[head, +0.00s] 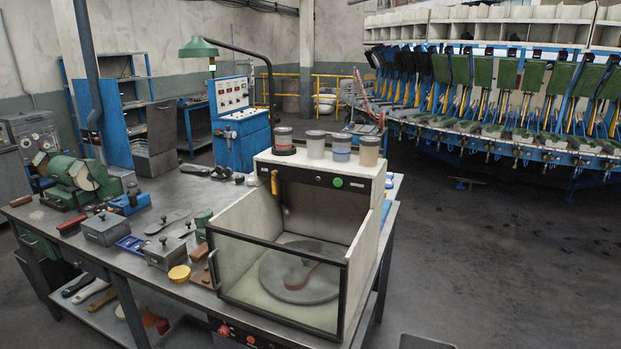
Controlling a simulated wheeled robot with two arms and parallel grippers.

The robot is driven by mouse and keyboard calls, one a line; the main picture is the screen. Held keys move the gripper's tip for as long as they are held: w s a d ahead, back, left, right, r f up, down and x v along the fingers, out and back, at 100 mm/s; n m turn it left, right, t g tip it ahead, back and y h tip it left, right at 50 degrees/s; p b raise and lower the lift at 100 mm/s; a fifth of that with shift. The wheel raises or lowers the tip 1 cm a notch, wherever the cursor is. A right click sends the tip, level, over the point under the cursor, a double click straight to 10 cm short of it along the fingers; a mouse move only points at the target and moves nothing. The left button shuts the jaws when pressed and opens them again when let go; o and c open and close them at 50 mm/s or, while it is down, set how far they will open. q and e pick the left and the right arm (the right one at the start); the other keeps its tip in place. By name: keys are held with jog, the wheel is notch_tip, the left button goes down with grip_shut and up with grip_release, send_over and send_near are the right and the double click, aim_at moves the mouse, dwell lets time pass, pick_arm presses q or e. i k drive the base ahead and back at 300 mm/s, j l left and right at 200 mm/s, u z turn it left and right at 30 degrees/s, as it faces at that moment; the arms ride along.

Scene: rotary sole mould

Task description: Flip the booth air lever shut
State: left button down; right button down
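The spray booth (229,264) is a pale, open-fronted box with dark edges, standing on the metal workbench in the head view. A small yellow lever (274,182), which looks like the air lever, is at the left end of the booth's dark upper panel (308,184). It points roughly straight down. A round green button (337,182) is on the same panel, to the right. Inside the booth a red and grey sole-shaped piece lies on a round grey turntable (276,280). Neither of my grippers shows in this view.
Several jars (315,145) stand on top of the booth. Left of it, the workbench (150,262) holds metal boxes, a yellow round tin (179,273) and a green grinder (78,177). Open floor (480,270) lies to the right, before the rotary machine (490,125).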

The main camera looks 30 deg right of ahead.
aim_at(274, 173)
jog(key=i+j+z, duration=0.25)
jog(key=i+j, duration=0.2)
jog(key=i+j+z, duration=0.3)
jog(key=j, duration=0.4)
jog(key=i+j+z, duration=0.15)
jog(key=i+j, duration=0.15)
jog(key=i+j+z, duration=0.1)
jog(key=j, duration=0.3)
jog(key=i+j+z, duration=0.15)
jog(key=j, duration=0.2)
jog(key=i+j+z, duration=0.15)
jog(key=j, duration=0.25)
jog(key=i, duration=0.05)
